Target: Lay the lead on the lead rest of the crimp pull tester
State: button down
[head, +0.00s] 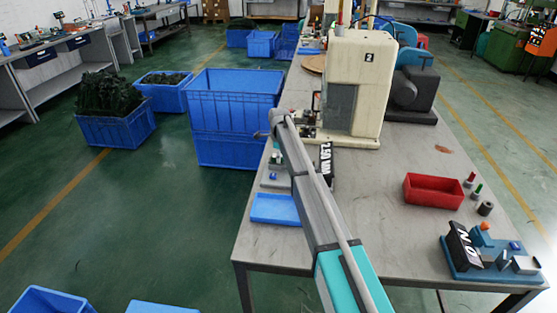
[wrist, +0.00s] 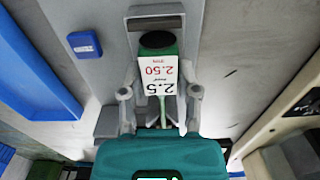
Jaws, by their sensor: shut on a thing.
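In the wrist view my gripper (wrist: 159,66) points away from the camera, its two grey fingers closed around a green lead (wrist: 162,108) with a dark, rounded upper end. A white tag printed 2.5 and 2.50 covers part of the lead, and the exact contact is hidden. In the head view my arm reaches over the left side of the table near the cream press, and the gripper and lead cannot be made out. The crimp pull tester (head: 470,272), a teal base with a black 0 N display, stands at the table's front right. Its lead rest is not clearly distinguishable.
The cream press (head: 356,80) stands right of my arm's end. A blue tray (head: 274,209) lies at the table's left edge. A red bin (head: 433,190) and small coloured posts sit behind the tester. The table (head: 385,230) between my arm and the tester is clear.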

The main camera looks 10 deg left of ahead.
jog(key=shift+r, duration=0.15)
notch_tip(320, 180, up, 3)
jog(key=p, duration=0.3)
jog(key=s+d+r+p, duration=0.7)
jog(key=s+r+p, duration=0.2)
jog(key=s+p, duration=0.1)
jog(key=shift+s+d+r, duration=0.35)
jog(key=shift+s+d, duration=0.05)
jog(key=shift+s, duration=0.4)
jog(key=shift+d, duration=0.1)
dwell(0.7)
